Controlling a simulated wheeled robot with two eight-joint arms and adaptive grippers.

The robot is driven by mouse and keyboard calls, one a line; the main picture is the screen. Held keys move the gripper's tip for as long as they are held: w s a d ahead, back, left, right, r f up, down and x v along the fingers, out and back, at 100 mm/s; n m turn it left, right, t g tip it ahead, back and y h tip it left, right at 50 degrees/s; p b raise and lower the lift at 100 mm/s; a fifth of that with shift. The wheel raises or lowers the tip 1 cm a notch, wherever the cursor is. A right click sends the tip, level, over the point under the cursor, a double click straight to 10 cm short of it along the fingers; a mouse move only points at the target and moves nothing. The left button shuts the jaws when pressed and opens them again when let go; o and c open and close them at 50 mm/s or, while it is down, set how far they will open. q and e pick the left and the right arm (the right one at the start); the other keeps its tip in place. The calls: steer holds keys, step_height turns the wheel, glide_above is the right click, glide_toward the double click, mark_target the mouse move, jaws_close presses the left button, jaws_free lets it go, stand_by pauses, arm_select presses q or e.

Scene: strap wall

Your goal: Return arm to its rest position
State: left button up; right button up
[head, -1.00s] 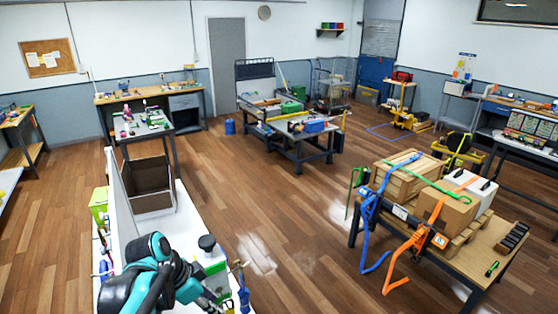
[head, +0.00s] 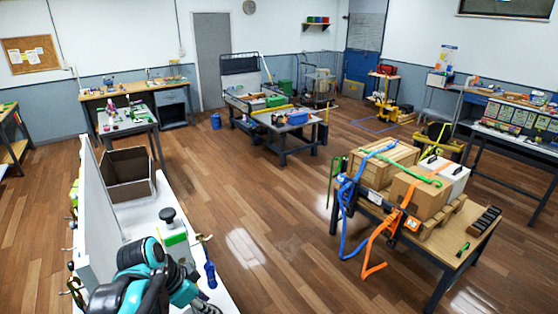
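My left arm (head: 145,268), teal and black, comes in at the bottom left over the white bench (head: 160,212). Its gripper is at the lower edge near the bench's right side, partly cut off and hidden by the arm, so I cannot tell if it is open or shut. No held thing can be made out. My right arm and gripper are not in view.
A white panel (head: 97,215) stands along the bench, with an open cardboard box (head: 128,186) beyond. A green-and-white container (head: 174,240) and a blue screwdriver-like tool (head: 210,275) are close to the arm. A table with strapped boxes (head: 418,195) stands right; floor between is clear.

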arm_select(q)
steer(key=s+f+n+t+y+b, duration=0.1)
steer(key=s+f+n+b, duration=0.3)
steer(key=f+b, duration=0.6)
steer(key=s+f+n+t+y+b, duration=0.2)
steer(key=f+n+b, duration=0.4)
steer(key=f+b, duration=0.4)
step_height(320, 180, down, 2)
steer(key=shift+s+d+f+t, duration=0.1)
steer(key=shift+s+d+t, duration=0.15)
steer(key=shift+s+t, duration=0.7)
steer(key=shift+s+g, duration=0.3)
steer(key=shift+g, duration=0.05)
